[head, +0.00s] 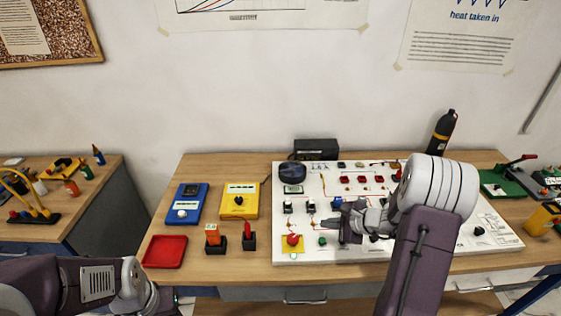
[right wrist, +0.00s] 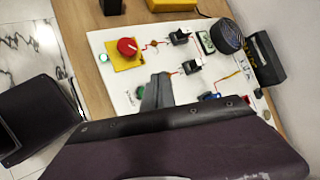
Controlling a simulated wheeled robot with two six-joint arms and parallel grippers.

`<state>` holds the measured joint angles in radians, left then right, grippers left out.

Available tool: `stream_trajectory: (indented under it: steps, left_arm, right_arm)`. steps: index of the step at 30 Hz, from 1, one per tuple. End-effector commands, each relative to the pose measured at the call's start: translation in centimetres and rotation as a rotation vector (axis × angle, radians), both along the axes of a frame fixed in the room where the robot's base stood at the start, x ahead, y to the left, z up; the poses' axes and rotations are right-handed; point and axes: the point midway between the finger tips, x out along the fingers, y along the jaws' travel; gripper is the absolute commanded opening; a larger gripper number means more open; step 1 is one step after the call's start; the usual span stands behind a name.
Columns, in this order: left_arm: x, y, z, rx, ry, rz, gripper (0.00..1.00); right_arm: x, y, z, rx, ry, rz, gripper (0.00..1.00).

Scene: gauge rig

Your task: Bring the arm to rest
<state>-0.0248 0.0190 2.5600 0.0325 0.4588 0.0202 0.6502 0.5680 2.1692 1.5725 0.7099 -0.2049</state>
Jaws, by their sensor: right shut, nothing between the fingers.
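My right arm reaches in from the lower right of the head view. Its gripper (head: 334,224) is shut and empty over the white gauge panel (head: 345,247), just right of the red knob (head: 292,240) on its yellow plate. In the right wrist view the closed fingers (right wrist: 158,80) show over the panel (right wrist: 120,85), near the red knob (right wrist: 127,46). I cannot tell whether they touch the panel. My left arm lies at the lower left of the head view, and its gripper is out of sight.
A red tray (head: 164,252), a blue meter (head: 183,205) and a yellow meter (head: 239,201) sit left of the panel on the wooden table. A black bottle (head: 441,133) stands behind at right. A round black gauge (head: 292,173) stands at the panel's back left.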

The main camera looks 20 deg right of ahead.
Motion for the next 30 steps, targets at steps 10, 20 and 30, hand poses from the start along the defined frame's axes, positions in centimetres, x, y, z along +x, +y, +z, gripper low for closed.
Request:
stream_trajectory:
  steps: [10,20,30]
  left_arm:
    - [0.0,0.0,0.0,0.000,0.000,0.000,0.36]
    - [0.0,0.0,0.0,0.000,0.000,0.000,0.36]
    - [0.0,0.0,0.0,0.000,0.000,0.000,0.36]
  right_arm:
    - [-3.9,16.9,5.1,-0.226,-0.072,0.667,0.00]
    - [-17.7,13.8,1.8,-0.877,0.036,1.602,0.00]
    - [-17.6,11.5,1.3,-0.985,0.062,1.680,0.00]
